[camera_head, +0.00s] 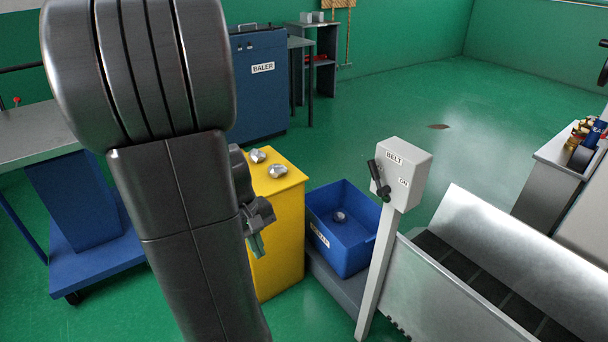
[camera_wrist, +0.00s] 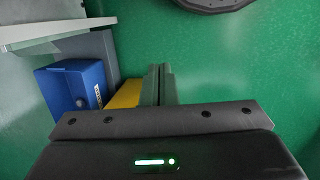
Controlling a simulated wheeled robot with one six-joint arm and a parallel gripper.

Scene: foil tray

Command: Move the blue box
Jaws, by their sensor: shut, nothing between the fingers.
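The blue box (camera_head: 338,245) is an open bin with a white label on its front. It stands on a low grey ledge between the yellow cabinet and the belt post, with a crumpled silvery piece (camera_head: 340,217) inside. In the wrist view the blue box (camera_wrist: 82,88) is at the left. My gripper (camera_head: 256,247) is in front of the yellow cabinet, left of the box and apart from it. In the wrist view its fingers (camera_wrist: 159,85) are together and empty. My arm hides part of the yellow cabinet.
The yellow cabinet (camera_head: 279,190) carries silvery crumpled pieces on top. The BELT control box (camera_head: 402,170) on its post (camera_head: 374,270) stands close right of the blue box, before the metal conveyor (camera_head: 480,285). A blue baler (camera_head: 258,90) stands behind. Green floor behind the box is clear.

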